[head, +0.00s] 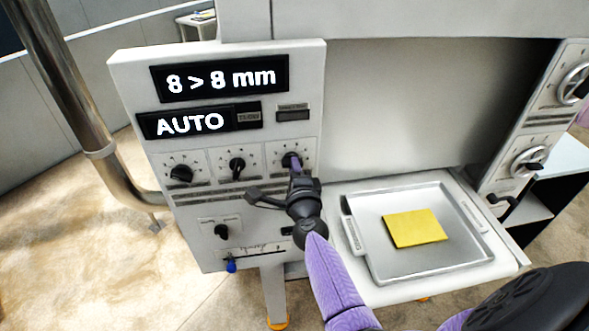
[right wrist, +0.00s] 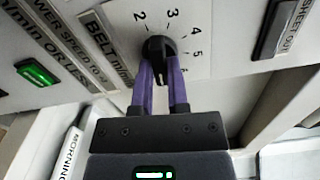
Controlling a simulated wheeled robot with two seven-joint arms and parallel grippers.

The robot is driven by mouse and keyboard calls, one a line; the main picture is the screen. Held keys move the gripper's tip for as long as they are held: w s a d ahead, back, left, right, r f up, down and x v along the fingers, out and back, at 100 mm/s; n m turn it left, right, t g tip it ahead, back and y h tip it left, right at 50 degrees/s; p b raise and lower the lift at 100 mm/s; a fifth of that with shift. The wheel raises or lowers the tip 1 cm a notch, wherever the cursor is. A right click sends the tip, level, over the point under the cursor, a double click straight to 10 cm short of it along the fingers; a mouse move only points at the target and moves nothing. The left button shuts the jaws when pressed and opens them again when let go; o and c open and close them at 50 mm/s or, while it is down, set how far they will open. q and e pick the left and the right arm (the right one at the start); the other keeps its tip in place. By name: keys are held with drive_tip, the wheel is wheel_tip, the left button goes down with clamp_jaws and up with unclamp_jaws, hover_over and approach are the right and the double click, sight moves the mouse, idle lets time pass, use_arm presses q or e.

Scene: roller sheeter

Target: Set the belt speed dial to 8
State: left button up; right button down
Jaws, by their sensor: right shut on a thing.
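The belt speed dial is a black knob (head: 290,158) at the right end of the row of three dials on the white control panel. In the right wrist view the knob (right wrist: 158,46) sits by a label that begins "BELT", with the numbers 2 to 6 readable around it. My right gripper (head: 294,167) is at this dial, and its purple fingers (right wrist: 158,72) are shut on the knob from both sides. The fingers hide part of the scale, and I cannot tell which number the pointer marks. My left gripper is not in view.
Two other black dials (head: 181,173) (head: 237,168) sit left of this one. Displays (head: 222,78) above read "8 > 8 mm" and "AUTO". A metal tray (head: 375,262) with a yellow slab (head: 415,228) lies right of the panel. A green-lit switch (right wrist: 37,72) shows in the wrist view.

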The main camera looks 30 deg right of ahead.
drive_tip(key=shift+f+m, duration=0.1)
drive_tip(key=shift+m, duration=0.2)
idle(0.4)
drive_tip(key=c, duration=0.6)
unclamp_jaws()
drive_tip(key=shift+s, duration=0.1)
drive_tip(key=p+v, duration=0.1)
drive_tip(key=v, duration=0.8)
drive_tip(key=shift+s+a, duration=0.15)
drive_tip(key=shift+s, duration=0.2)
